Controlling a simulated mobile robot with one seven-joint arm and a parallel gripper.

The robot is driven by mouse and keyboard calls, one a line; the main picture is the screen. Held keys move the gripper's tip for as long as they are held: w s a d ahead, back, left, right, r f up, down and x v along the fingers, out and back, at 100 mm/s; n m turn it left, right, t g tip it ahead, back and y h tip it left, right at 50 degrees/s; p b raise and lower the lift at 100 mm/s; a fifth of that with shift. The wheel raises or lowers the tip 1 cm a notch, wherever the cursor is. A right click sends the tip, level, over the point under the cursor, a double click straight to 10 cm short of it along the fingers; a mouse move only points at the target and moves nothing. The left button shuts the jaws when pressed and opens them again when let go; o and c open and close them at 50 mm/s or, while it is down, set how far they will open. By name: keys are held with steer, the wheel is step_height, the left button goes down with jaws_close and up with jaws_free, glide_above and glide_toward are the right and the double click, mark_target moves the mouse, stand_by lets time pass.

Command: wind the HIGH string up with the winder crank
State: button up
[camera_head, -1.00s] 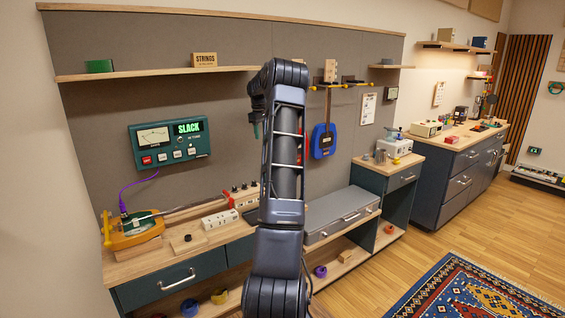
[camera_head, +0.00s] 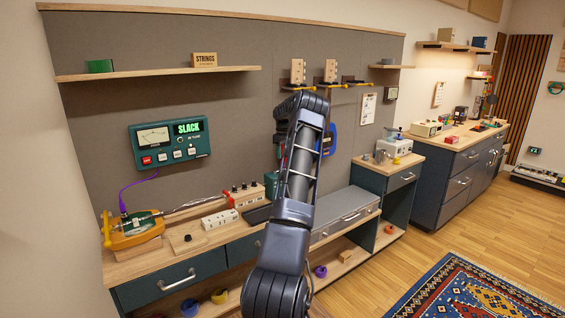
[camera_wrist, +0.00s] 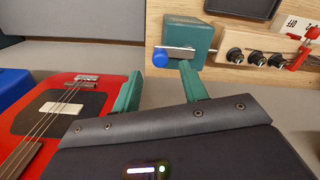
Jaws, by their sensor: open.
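My gripper (camera_wrist: 161,72) is open and empty in the wrist view, its two green fingers apart. Just beyond the fingertips is a teal box (camera_wrist: 187,34) with a metal bar ending in a blue ball (camera_wrist: 160,59), which looks like the winder crank; contact cannot be told. The box also shows beside my arm in the head view (camera_head: 271,183). Several black knobs (camera_wrist: 256,57) sit on a wooden block right of it. In the head view my arm hides the gripper. The HIGH string cannot be singled out.
A wall meter (camera_head: 169,143) reads SLACK. A red guitar (camera_wrist: 88,98) is close at the left of my gripper in the wrist view.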

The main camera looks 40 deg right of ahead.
steer(key=shift+f, duration=2.4)
steer(key=shift+c, duration=0.4)
jaws_close()
steer(key=shift+s+m, duration=0.1)
steer(key=shift+m, duration=0.2)
steer(key=m, duration=0.1)
steer(key=s+m, duration=0.1)
steer(key=m, duration=0.1)
steer(key=s+m, duration=0.1)
steer(key=m, duration=0.1)
steer(key=shift+s+a, duration=0.15)
steer(key=shift+a, duration=0.2)
steer(key=m, duration=0.2)
steer(key=s+a+m, duration=0.1)
steer(key=m, duration=0.3)
steer(key=shift+s+a, duration=0.35)
steer(key=shift+a, duration=0.05)
